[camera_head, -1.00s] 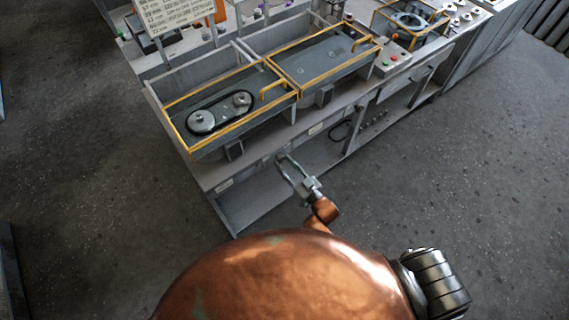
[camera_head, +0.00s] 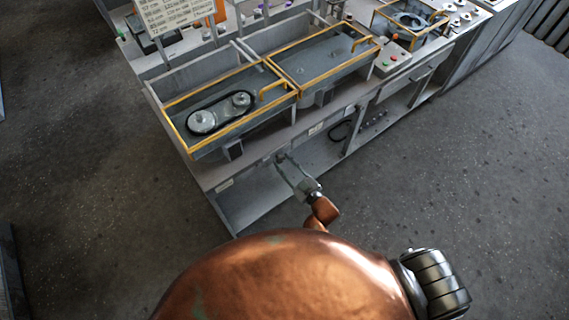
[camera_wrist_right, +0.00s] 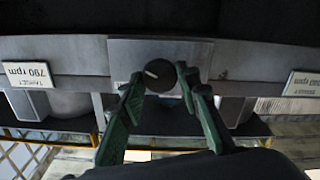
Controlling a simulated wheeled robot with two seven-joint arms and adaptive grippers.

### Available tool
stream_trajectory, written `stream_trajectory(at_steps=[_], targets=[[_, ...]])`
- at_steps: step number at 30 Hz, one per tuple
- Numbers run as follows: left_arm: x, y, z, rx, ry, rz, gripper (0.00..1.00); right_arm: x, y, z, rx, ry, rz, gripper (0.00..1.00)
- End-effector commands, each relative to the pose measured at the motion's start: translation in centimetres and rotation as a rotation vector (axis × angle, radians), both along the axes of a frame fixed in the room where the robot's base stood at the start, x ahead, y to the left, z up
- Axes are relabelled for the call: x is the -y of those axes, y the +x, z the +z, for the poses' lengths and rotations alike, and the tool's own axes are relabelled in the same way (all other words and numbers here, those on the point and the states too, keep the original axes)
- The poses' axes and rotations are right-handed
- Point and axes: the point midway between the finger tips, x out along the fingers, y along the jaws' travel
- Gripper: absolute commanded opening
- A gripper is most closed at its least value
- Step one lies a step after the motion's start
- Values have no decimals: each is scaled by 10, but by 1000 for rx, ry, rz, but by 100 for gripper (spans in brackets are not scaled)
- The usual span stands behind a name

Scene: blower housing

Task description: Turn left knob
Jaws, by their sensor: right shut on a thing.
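A dark round knob (camera_wrist_right: 159,75) with a pale pointer line sits on a grey panel in the right wrist view. In the head view the knob (camera_head: 280,158) is a small dark spot on the front edge of the bench. My right gripper (camera_wrist_right: 160,80) has one finger on each side of the knob and is shut on it. In the head view my right gripper (camera_head: 284,161) reaches up to the bench's front face from below. The pointer is slanted in the wrist view. My left gripper is not in view.
An upside-down target label (camera_wrist_right: 27,75) reads 790 rpm; another label (camera_wrist_right: 302,84) is partly cut off. Above the knob, a yellow-railed tray (camera_head: 170,104) holds a belt on two pulleys. A second tray (camera_head: 322,62) stands beside it. Open floor (camera_head: 480,170) lies in front.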

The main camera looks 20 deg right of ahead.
Motion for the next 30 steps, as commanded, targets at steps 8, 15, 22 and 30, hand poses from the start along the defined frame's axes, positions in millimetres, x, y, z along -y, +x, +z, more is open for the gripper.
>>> stream_trajectory(at_steps=[8, 15, 22, 30], targets=[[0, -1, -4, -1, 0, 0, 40, 0, 0, -2, 89, -249, -2, 6], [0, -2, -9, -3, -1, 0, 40, 1, 0, -2, 167, -464, -1, 6], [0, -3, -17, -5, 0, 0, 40, 0, 0, -3, 241, -668, 0, 6], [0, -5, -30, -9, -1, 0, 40, 0, -1, -3, 328, -911, 1, 6]])
